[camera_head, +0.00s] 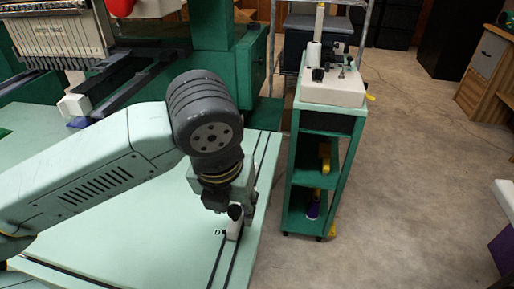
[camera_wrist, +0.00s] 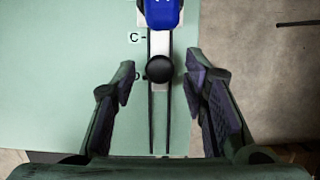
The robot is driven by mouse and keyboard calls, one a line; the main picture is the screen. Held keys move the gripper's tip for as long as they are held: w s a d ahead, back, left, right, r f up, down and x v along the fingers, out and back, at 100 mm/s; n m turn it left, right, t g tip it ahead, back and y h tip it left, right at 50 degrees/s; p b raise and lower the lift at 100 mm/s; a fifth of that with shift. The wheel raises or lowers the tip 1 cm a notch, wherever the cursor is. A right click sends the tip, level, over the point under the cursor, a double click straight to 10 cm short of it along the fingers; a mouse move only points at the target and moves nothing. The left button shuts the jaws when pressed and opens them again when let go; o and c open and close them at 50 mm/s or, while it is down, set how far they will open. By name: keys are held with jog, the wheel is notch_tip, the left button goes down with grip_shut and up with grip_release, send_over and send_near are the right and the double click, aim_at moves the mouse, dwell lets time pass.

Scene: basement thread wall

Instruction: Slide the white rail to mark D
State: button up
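The white rail (camera_wrist: 158,48) lies on the pale green table between two dark slots, with a round black knob (camera_wrist: 159,68) near its near end. In the head view, the rail (camera_head: 234,230) shows partly below my gripper (camera_head: 233,205). In the wrist view, my gripper (camera_wrist: 160,76) is open, its fingers on either side of the knob with gaps to both. A blue block (camera_wrist: 161,13) sits at the rail's far end. The mark C (camera_wrist: 134,37) is left of the rail.
The green table (camera_head: 105,225) ends just right of the slots. A green cart (camera_head: 318,125) with a white machine stands beyond that edge. An embroidery machine (camera_head: 65,40) stands at the back left. Floor at the right is mostly open.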

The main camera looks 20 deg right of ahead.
jog(key=shift+r+p, duration=1.25)
jog(key=shift+r, duration=1.7)
